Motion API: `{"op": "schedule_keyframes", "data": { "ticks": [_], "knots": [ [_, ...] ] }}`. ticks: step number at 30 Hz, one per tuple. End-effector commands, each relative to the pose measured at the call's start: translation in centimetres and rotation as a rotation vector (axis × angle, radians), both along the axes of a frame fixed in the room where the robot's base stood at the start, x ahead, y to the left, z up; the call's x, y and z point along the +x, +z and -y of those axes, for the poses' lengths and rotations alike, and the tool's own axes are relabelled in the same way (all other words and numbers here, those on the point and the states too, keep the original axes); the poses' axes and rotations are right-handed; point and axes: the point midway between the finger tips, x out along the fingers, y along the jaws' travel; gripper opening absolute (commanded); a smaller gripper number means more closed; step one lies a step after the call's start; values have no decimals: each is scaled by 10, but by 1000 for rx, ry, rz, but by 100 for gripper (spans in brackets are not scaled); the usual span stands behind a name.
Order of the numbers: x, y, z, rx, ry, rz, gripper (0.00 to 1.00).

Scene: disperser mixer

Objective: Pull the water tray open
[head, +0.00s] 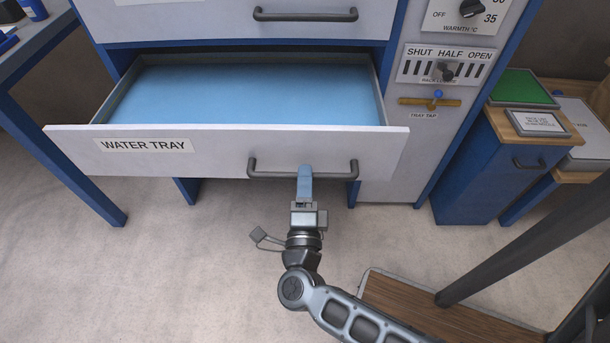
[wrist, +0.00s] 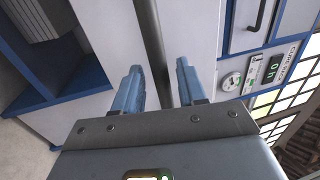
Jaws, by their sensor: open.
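The water tray (head: 230,150) is a white-fronted drawer labelled WATER TRAY, pulled out from the blue and white cabinet in the head view. Light blue water (head: 245,92) shows inside it. Its dark bar handle (head: 275,174) runs along the front. My gripper (head: 305,172) is at the right half of the handle, with its blue fingers overlapping the bar. In the wrist view the two fingertips (wrist: 158,75) stand apart, one on each side of the handle bar (wrist: 155,45). I cannot tell whether either finger touches it.
A closed drawer with a handle (head: 305,15) sits above the tray. A tray tap (head: 430,102) and a SHUT/HALF/OPEN lever (head: 444,70) are on the right panel. A blue cabinet (head: 465,170) stands at right. A wooden platform (head: 430,315) lies at lower right. The floor at left is clear.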

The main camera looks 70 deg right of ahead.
Motion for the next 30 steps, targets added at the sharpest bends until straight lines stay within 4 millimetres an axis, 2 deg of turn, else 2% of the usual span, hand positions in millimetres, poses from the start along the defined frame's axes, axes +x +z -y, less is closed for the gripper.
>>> {"op": "schedule_keyframes", "data": {
  "ticks": [6,12,30],
  "knots": [
    [-14,-9,-34,2,2,-2,41],
    [-22,-12,-53,2,2,-1,41],
    [-23,-12,-57,1,1,-1,41]
  ]
}}
